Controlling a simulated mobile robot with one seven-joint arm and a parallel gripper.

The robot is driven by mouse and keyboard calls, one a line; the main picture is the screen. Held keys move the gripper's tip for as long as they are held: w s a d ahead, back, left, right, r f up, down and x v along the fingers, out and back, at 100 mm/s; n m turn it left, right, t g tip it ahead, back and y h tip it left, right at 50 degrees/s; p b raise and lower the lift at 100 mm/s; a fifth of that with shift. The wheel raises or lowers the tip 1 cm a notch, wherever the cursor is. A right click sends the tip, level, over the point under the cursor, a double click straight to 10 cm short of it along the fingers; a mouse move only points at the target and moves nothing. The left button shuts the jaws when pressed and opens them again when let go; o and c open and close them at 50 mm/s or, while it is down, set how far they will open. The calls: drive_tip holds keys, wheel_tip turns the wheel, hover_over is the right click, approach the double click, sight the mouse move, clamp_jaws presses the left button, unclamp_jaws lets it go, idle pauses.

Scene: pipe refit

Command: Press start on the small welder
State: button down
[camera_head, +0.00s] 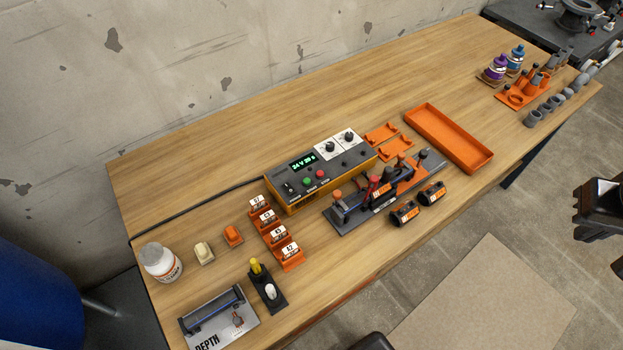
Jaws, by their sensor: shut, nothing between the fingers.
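The small welder (320,171) is a dark-topped box with orange-yellow sides, standing on the wooden bench near its middle. Its lit green display reads about "24 V 20 s". A green button (307,181) and a red button (319,174) sit below the display, with a dark switch to their left. The button labels are too small to read surely. Two white dial panels with black knobs (349,136) are on its right part. Nothing touches the welder's buttons.
A clamp fixture (345,220) stands close in front of the welder, with two dark couplers (405,214) beside it. Numbered orange holders (290,252) stand at its left. An orange tray (474,162) lies to the right. A cable (190,209) runs left.

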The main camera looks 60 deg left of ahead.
drive_tip(key=w+a+f+n+h, duration=0.1)
drive_tip(key=a+n, duration=0.1)
drive_tip(key=a, duration=0.4)
drive_tip(key=w+a+f+n, duration=0.2)
drive_tip(key=a, duration=0.5)
drive_tip(key=n+t+h, duration=0.3)
drive_tip(key=n+t, duration=0.3)
drive_tip(key=n, duration=0.6)
hover_over(307, 182)
drive_tip(key=a, duration=0.1)
wheel_tip(307, 182, down, 12)
drive_tip(key=shift+s, duration=0.45)
drive_tip(key=shift+f, duration=4.35)
drive_tip(key=shift+f, duration=0.1)
drive_tip(key=shift+f, duration=0.3)
